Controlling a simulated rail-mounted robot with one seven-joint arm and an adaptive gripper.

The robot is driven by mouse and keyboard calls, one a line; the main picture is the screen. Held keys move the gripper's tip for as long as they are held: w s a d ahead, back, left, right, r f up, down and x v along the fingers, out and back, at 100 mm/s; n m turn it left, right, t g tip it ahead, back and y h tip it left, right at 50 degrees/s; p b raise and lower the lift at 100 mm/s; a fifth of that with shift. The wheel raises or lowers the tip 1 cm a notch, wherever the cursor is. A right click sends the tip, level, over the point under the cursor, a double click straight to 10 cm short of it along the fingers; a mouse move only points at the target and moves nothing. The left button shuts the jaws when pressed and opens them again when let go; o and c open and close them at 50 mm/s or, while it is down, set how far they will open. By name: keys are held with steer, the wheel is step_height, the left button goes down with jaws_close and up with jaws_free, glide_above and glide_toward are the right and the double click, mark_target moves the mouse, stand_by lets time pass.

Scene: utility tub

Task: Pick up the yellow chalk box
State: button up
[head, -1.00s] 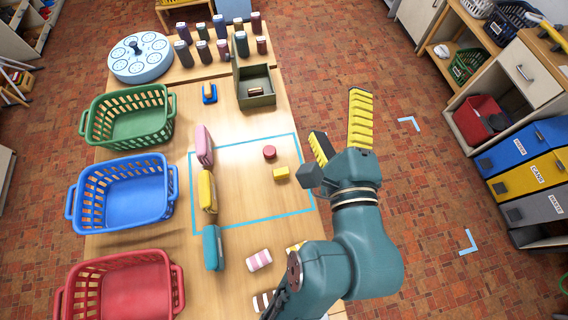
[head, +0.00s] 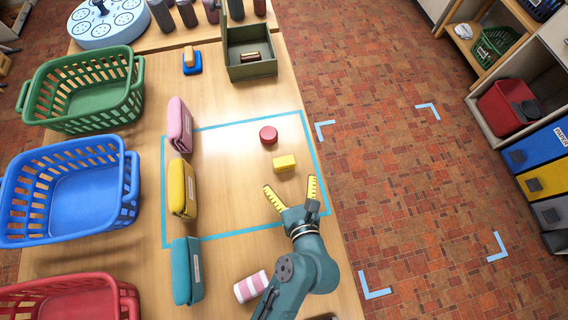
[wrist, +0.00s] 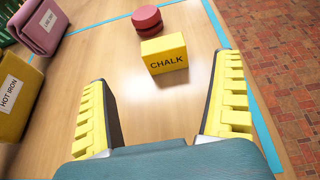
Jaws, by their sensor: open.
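The yellow chalk box (head: 285,163) lies on the table inside the blue tape outline. In the wrist view the chalk box (wrist: 164,54) shows its "CHALK" label and stands ahead of my fingers, centred between them. My gripper (head: 291,190) is open and empty, its yellow ridged fingers pointing at the box from the near side. In the wrist view my gripper (wrist: 167,112) has a wide gap of bare table between its fingers. They do not touch the box.
A red round tin (head: 268,135) stands just behind the box. Pink (head: 179,125), yellow (head: 181,188) and teal (head: 187,270) pouches stand to the left, beside green, blue and red baskets. A pink-striped roll (head: 251,287) lies near my arm.

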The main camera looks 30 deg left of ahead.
mark_target(285, 165)
steer(key=b+x, duration=0.2)
steer(key=x, duration=0.6)
steer(key=shift+w+a, duration=0.2)
steer(key=shift+w, duration=0.25)
steer(key=shift+d, duration=0.1)
steer(key=c, duration=1.3)
